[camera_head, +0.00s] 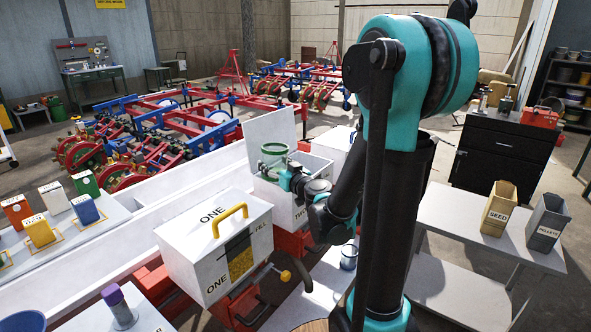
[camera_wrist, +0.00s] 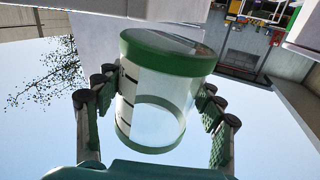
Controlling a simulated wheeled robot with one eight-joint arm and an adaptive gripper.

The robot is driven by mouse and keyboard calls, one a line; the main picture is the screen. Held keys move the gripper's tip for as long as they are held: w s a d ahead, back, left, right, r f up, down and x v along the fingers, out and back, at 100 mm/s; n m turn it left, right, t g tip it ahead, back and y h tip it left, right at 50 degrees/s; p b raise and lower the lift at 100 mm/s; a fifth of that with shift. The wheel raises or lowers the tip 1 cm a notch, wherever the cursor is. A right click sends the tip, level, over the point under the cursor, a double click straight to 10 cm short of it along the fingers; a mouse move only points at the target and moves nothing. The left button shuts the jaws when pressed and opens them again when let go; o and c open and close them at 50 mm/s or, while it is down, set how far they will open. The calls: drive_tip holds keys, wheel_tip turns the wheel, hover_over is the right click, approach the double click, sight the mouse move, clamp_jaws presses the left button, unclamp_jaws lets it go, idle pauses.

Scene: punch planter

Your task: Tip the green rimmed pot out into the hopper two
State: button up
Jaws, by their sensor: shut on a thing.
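The green rimmed pot (camera_wrist: 158,100) is a clear cylinder with green bands at both ends and dark marks on its side. My gripper (camera_wrist: 156,92) is shut on it, one finger on each side. In the head view the pot (camera_head: 274,155) is held above hopper two (camera_head: 286,207), looking roughly upright. My gripper (camera_head: 285,177) is at its lower right. Hopper two is a white box with its lid (camera_head: 272,132) raised behind the pot; my wrist hides part of its label.
Hopper one (camera_head: 213,244) stands closed in front at left, with a yellow handle (camera_head: 230,217). Several small coloured boxes stand on the left bench. A seed bin (camera_head: 498,210) and a pellets bin (camera_head: 547,222) stand on a right table. Red and blue machinery fills the back.

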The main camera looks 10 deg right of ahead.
drive_tip(key=shift+s+a+r+n, duration=0.15)
drive_tip(key=shift+n, duration=0.35)
drive_tip(key=shift+r, duration=0.1)
drive_tip(key=shift+r, duration=2.4)
